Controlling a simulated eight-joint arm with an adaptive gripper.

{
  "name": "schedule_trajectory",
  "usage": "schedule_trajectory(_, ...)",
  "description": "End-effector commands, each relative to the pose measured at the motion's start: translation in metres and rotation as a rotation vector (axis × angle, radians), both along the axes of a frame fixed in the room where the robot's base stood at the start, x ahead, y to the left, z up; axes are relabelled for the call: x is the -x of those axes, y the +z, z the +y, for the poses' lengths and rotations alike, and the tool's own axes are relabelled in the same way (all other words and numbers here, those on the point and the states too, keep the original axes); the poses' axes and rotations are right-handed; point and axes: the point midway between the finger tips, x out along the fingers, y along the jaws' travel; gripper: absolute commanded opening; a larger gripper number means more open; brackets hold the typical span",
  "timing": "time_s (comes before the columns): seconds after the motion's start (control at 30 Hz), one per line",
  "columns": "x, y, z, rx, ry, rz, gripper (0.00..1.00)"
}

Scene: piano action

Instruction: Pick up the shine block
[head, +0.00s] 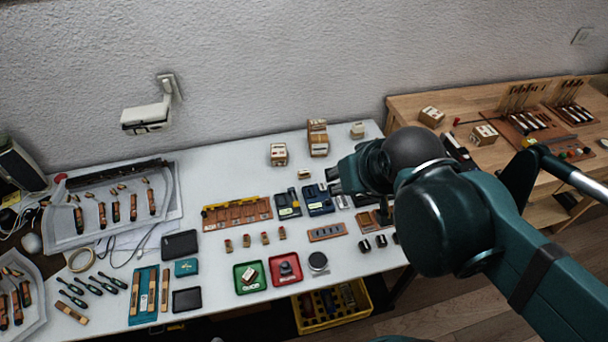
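I cannot tell by sight which thing is the shine block. A small pale block with dark markings (249,275) lies in a green tray (239,287). A dark lump (286,269) sits in a red tray (274,279) beside it. My gripper (333,180) is above the right part of the white table, over the dark blue cases, well up and right of both trays. Its fingers are small and partly hidden by my arm, so I cannot tell if they are open or shut. I see nothing held in it.
Labelled boxes (318,138) stand at the table's back. A blue case (319,199), a brown rack (237,213) and a round dark tin (318,262) are near the trays. A yellow crate (331,305) sits below the front edge. A wooden bench (455,108) is at right.

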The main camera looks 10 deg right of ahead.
Motion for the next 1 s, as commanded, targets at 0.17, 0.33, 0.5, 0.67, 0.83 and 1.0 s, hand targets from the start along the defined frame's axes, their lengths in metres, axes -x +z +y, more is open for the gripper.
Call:
schedule_trajectory(0.17, -0.006, 0.001, 0.0, -0.013, -0.018, 0.009, 0.35)
schedule_trajectory(0.33, -0.018, 0.003, 0.0, -0.043, -0.062, 0.031, 0.35)
schedule_trajectory(0.5, -0.037, 0.004, 0.0, -0.087, -0.128, 0.062, 0.35)
schedule_trajectory(0.67, -0.056, 0.003, 0.001, -0.128, -0.198, 0.095, 0.35)
schedule_trajectory(0.83, -0.077, 0.0, 0.001, -0.17, -0.273, 0.128, 0.35)
schedule_trajectory(1.0, -0.099, -0.005, 0.001, -0.21, -0.348, 0.161, 0.35)
